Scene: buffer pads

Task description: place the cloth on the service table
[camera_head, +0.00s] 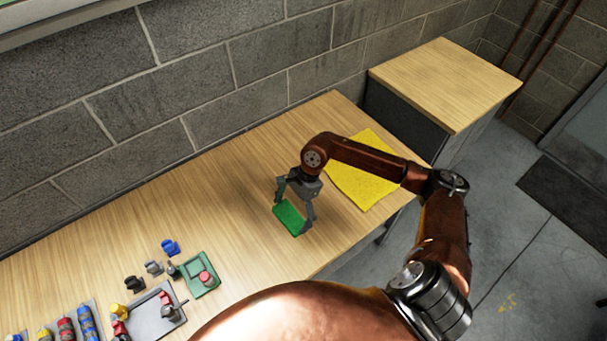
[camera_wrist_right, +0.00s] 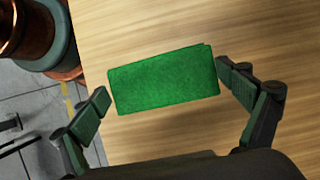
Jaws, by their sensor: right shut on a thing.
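My right gripper (camera_head: 293,216) is over the long wooden table (camera_head: 235,180), shut on a green rectangular pad or folded cloth (camera_head: 289,218). In the right wrist view the green piece (camera_wrist_right: 165,80) lies between the two fingers (camera_wrist_right: 163,87), gripped across its long side. Whether it touches the tabletop is hard to tell. A yellow cloth (camera_head: 352,188) lies flat near the table's right end, partly hidden by my right arm. A separate wood-topped table or cabinet (camera_head: 445,80) stands at the upper right with a bare top. My left gripper is out of view.
At the lower left are a grey tray (camera_head: 150,318) and a green tray (camera_head: 199,283), with several small coloured parts around them. A grey block wall (camera_head: 200,85) runs behind the table.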

